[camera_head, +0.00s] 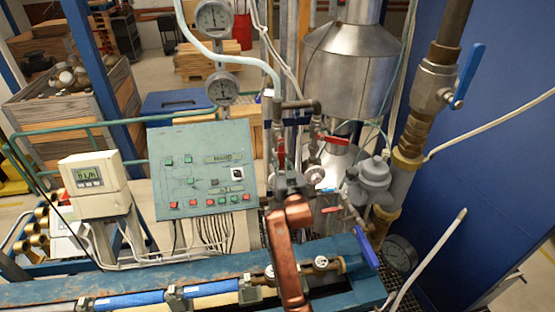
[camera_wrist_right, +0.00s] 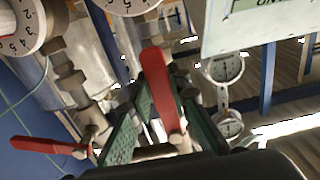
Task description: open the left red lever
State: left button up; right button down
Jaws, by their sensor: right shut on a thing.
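The left red lever (camera_head: 281,152) points upright on the pipework right of the control panel in the head view. In the wrist view the same lever (camera_wrist_right: 160,88) stands between the two green fingers of my right gripper (camera_wrist_right: 158,118), which is shut on it. In the head view my right gripper (camera_head: 287,180) is at the lever's lower end, partly hidden by my copper-coloured arm. A second red lever (camera_head: 335,140) lies roughly level to the right; it also shows in the wrist view (camera_wrist_right: 42,145). My left gripper is not in view.
The green control panel (camera_head: 203,170) stands close on the left, with dial gauges (camera_head: 214,20) above. Another red handle (camera_head: 331,210) and a grey meter body (camera_head: 373,175) are close on the right. A blue bench rail (camera_head: 130,285) runs along the front.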

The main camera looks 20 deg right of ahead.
jog(key=shift+f, duration=0.4)
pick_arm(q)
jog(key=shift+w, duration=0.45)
pick_arm(e)
jog(key=c, duration=2.2)
grip_release()
jog(key=shift+a, duration=0.1)
jog(key=o, duration=0.3)
jog(key=shift+w, duration=0.25)
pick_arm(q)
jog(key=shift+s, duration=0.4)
pick_arm(e)
jog(key=shift+o, duration=0.7)
jog(key=shift+s+r, duration=0.15)
jog(key=shift+r, duration=0.15)
jog(key=v, duration=0.7)
jog(key=shift+s, duration=0.25)
